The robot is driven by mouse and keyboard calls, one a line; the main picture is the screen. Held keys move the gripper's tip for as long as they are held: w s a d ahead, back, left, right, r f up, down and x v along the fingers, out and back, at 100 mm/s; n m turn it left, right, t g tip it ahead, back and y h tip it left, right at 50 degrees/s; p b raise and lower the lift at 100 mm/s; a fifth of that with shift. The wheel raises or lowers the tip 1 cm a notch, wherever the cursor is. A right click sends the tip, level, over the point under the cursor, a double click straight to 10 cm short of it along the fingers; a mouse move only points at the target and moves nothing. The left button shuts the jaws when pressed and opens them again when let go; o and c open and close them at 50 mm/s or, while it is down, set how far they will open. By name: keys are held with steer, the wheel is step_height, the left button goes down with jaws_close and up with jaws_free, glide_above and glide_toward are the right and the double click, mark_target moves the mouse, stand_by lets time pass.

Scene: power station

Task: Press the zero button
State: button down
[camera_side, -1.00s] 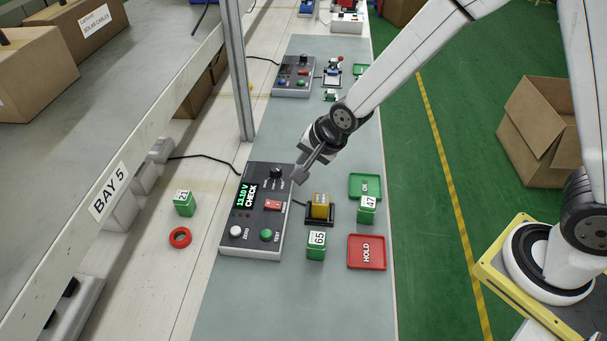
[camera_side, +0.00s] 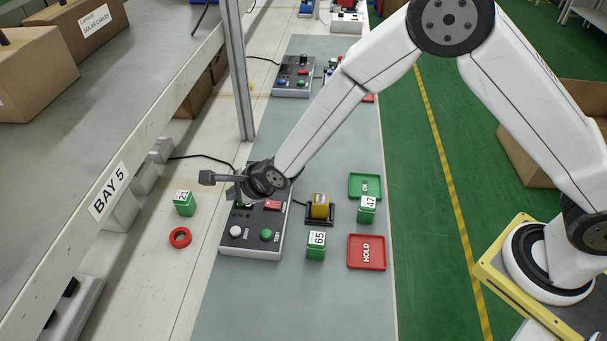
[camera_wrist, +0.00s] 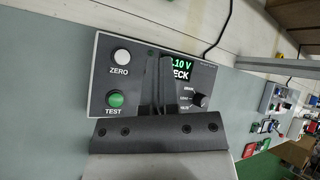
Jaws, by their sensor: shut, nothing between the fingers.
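The zero button (camera_side: 236,232) is a white round button at the front left of the grey test box (camera_side: 262,248). It also shows in the wrist view (camera_wrist: 121,56), above the word ZERO and clear of the fingers. The green test button (camera_side: 266,235) is to its right. My gripper (camera_side: 207,177) is shut and empty, in the air beyond the zero button and over the box's far left side. In the wrist view my fingers (camera_wrist: 158,82) cover part of the box's face and display (camera_wrist: 182,64).
A yellow block (camera_side: 320,206) sits in a dark holder right of the box. Green blocks 65 (camera_side: 316,246), 47 (camera_side: 366,209) and 21 (camera_side: 184,203) stand around. A red HOLD tray (camera_side: 367,252), a green OK tray (camera_side: 364,186) and a red ring (camera_side: 180,238) lie nearby.

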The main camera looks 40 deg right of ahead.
mark_target(239, 231)
steer(key=shift+w+a+f+m, duration=0.1)
steer(key=shift+a+f+m, duration=0.2)
steer(key=shift+a, duration=0.15)
steer(key=shift+f, duration=0.1)
steer(key=shift+f, duration=4.25)
steer(key=shift+f, duration=0.85)
steer(key=shift+r, duration=0.15)
stand_by(0.4)
steer(key=shift+r, duration=0.7)
steer(key=shift+r, duration=0.1)
steer(key=shift+r, duration=2.45)
